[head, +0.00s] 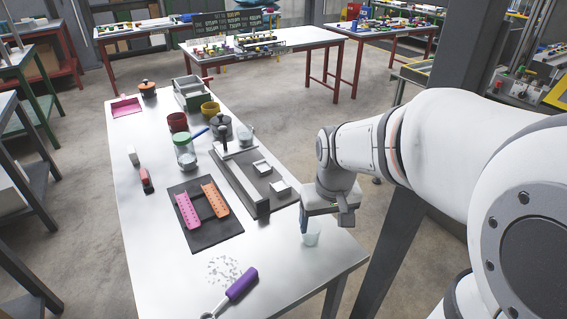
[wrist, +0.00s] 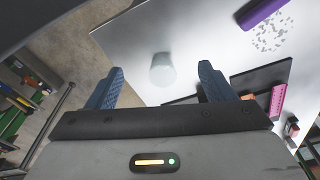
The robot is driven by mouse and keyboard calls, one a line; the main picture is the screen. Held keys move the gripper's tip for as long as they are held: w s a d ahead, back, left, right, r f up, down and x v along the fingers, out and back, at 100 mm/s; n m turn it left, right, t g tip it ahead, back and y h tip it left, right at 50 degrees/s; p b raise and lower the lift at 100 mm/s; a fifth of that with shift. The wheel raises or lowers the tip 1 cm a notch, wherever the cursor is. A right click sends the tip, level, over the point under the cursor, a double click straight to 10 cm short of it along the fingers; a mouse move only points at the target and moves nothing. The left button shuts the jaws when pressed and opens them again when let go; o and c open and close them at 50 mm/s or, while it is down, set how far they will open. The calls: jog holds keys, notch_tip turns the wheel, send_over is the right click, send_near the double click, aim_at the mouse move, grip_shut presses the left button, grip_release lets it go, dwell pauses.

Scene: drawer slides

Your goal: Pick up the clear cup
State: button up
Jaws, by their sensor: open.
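The clear cup (head: 311,238) stands on the white table near its front right edge in the head view. In the wrist view the cup (wrist: 162,70) is a pale, frosted round shape on the table, between and beyond the two blue fingers. My gripper (head: 304,222) is above the cup in the head view, partly in front of its top. In the wrist view my gripper (wrist: 160,85) is open, with empty space between its fingers. I cannot tell the exact height gap between fingertips and cup.
On the table (head: 300,275), a purple-handled tool (head: 241,284) and small scattered bits (head: 224,270) lie left of the cup. A dark mat with pink and orange slides (head: 215,200) and a grey fixture (head: 240,185) are further back. A green-lidded jar (head: 185,150) stands behind.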

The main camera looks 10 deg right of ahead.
jog(key=g+p, duration=0.1)
jog(key=p, duration=0.1)
send_near(311, 228)
jog(key=s+r, duration=0.1)
jog(key=s, duration=0.2)
jog(key=shift+n, duration=0.3)
jog(key=f, duration=0.5)
jog(key=f+p, duration=0.1)
jog(key=f, duration=0.2)
jog(key=shift+w+a, duration=0.35)
jog(key=shift+a, duration=0.05)
jog(key=c, duration=1.1)
